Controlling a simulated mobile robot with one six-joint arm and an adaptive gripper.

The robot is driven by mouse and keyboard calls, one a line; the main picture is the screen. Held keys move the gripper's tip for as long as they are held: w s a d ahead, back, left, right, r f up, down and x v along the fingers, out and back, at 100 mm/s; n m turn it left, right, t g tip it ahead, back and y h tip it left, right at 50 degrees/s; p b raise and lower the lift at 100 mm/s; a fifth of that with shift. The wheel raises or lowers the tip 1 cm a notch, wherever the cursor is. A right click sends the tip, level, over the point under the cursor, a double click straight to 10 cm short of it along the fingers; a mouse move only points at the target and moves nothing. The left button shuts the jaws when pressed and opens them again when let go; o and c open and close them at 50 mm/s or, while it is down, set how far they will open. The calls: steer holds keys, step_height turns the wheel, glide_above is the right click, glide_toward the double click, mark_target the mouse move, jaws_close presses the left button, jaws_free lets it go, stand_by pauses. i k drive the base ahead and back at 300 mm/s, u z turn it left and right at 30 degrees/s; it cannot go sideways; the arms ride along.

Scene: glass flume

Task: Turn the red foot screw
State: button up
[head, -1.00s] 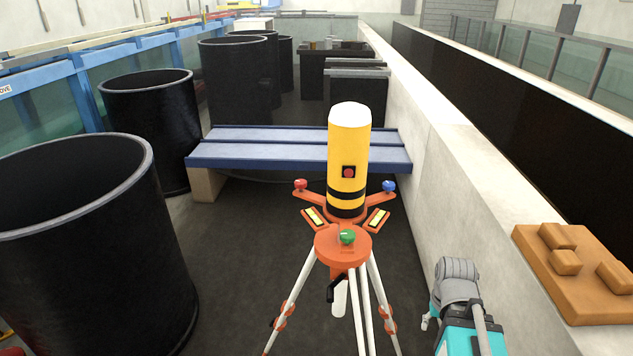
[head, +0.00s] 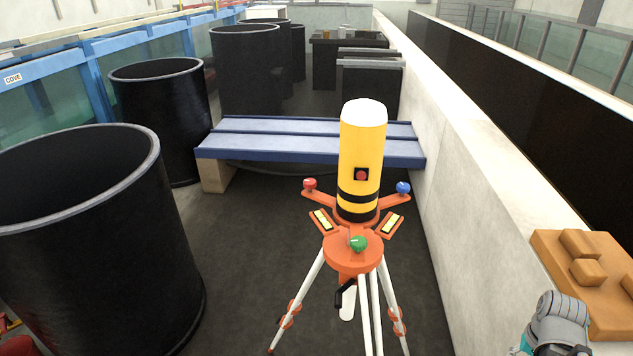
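The red foot screw (head: 310,184) sits at the end of the left arm of an orange three-armed base. A blue foot screw (head: 403,188) is on the right arm and a green one (head: 358,243) is at the front. A yellow cylinder (head: 361,150) with a white top, black bands and a red button stands upright on the base. White tripod legs (head: 300,300) with orange clamps carry it. Part of my grey arm shows at the lower right. My gripper's fingers cannot be made out there, and nothing of mine touches the screws.
Large black open tubs (head: 90,230) stand at the left. A blue bench (head: 270,140) is behind the tripod. A pale wall (head: 480,150) runs along the right, with an orange-brown block (head: 560,262) on its top. Dark floor is clear between tubs and tripod.

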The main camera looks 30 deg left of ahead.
mark_target(309, 183)
steer(key=k, duration=1.55)
steer(key=u, duration=0.5)
steer(key=i, duration=1)
steer(key=z, duration=0.05)
